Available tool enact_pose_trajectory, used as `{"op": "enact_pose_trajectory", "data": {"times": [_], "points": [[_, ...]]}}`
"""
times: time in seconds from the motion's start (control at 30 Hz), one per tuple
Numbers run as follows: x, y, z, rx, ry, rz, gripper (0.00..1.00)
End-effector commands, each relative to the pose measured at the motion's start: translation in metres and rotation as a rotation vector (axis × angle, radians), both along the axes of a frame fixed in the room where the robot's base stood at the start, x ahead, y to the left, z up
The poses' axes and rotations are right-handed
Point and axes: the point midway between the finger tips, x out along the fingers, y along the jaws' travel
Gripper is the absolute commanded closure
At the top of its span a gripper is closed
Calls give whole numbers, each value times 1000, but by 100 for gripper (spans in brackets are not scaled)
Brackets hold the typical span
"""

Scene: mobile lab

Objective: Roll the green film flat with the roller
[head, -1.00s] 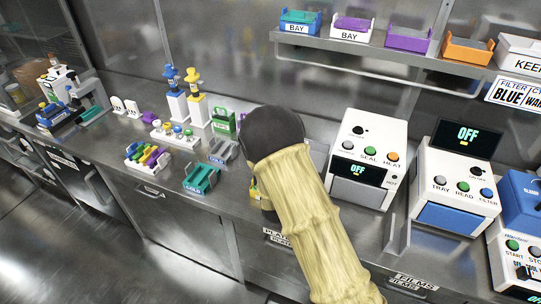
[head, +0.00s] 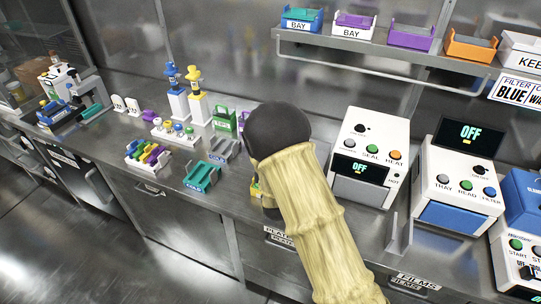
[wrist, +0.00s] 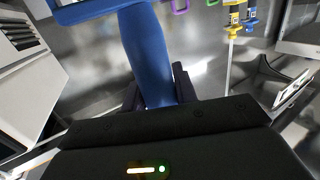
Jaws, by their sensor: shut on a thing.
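My gripper (wrist: 157,92) is shut on a blue handle, which I take to be the roller's (wrist: 148,55). The handle runs up between the two dark fingers in the wrist view. A wider blue part joins it at the top left and is cut off by the frame edge. In the head view my arm covers most of the gripper and the counter under it. I cannot make out the green film in either view, nor whether the roller touches anything.
A white sealer (head: 368,155) and a white reader (head: 455,190), both reading OFF, stand right of my arm. A teal tray (head: 201,178), a tube rack (head: 148,156) and pipettes (head: 196,95) stand left. A shelf (head: 375,53) with bins hangs above.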

Motion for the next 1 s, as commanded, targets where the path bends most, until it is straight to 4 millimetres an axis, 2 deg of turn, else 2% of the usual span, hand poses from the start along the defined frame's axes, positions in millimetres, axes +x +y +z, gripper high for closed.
{"op": "enact_pose_trajectory", "data": {"times": [1.0], "points": [[15, -6, -1, 0, 3, -1, 94]]}}
